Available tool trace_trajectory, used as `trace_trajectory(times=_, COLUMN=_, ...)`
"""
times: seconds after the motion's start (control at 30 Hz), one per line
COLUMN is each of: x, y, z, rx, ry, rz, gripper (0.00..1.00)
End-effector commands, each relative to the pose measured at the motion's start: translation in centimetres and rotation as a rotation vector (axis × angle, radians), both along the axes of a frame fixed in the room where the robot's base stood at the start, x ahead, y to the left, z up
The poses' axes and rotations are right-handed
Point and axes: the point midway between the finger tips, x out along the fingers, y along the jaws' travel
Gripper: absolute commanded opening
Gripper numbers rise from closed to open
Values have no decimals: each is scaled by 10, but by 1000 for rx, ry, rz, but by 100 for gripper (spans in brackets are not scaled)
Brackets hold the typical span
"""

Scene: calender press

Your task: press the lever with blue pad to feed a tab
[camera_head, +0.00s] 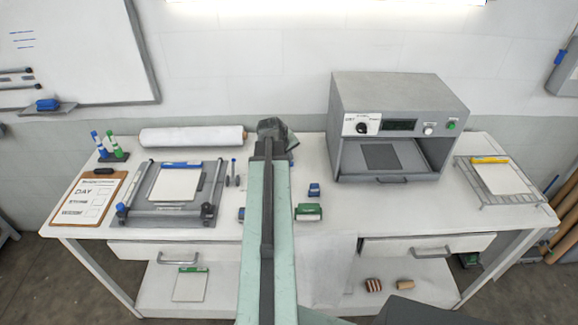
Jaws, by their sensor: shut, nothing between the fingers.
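A small blue-topped block (314,189) sits on the white table right of my arm. A green-topped box with a white front (308,212) stands just in front of it. Another small blue piece (241,213) shows at the left edge of my arm, partly hidden by it. I cannot tell which of these blue parts is the lever's pad. My gripper (272,130) is at the far end of my raised arm, above the back of the table. It is shut and empty, apart from the blue pieces. My arm hides the table's middle.
A grey press frame with a blue-edged board (180,183) and a clipboard (95,197) lie left. A white roll (192,137) lies behind. A grey oven (395,125) and a wire rack (497,192) stand right. Clear tabletop shows between oven and green box.

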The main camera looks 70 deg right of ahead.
Motion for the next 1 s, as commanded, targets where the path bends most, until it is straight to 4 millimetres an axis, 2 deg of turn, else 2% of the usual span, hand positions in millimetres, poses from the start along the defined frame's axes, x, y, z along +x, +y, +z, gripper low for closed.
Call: trace_trajectory(times=1.0, x=0, y=2, z=-9, rx=0, ry=1, rz=1, gripper=0)
